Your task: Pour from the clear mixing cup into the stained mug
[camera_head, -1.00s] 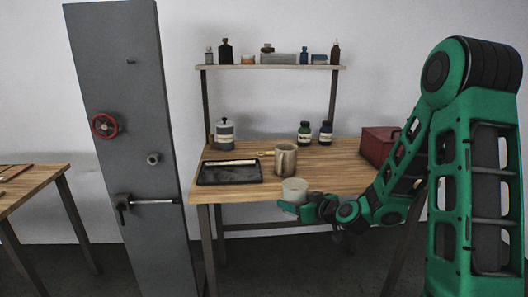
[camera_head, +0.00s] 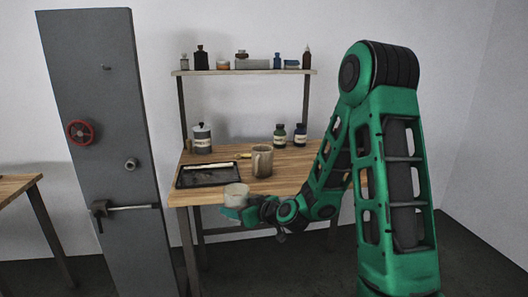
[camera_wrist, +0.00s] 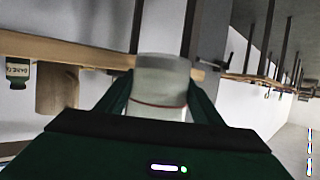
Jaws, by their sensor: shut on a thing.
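The clear mixing cup (camera_head: 237,194) is a pale translucent cup, held upright near the front edge of the workbench. My gripper (camera_head: 232,212) is shut on it. The wrist view also shows the cup (camera_wrist: 160,85) between my two fingers, with a reddish line around it. The stained mug (camera_head: 262,161) is a beige-brown mug standing upright on the bench, behind and to the right of the cup, and apart from it. The inside of both vessels is too small to make out.
A black tray (camera_head: 207,175) lies on the wooden bench (camera_head: 290,178) left of the mug. A labelled tin (camera_head: 202,138) and two dark bottles (camera_head: 290,135) stand behind. A shelf (camera_head: 243,72) with several containers is above. A grey panel (camera_head: 105,150) stands at the left.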

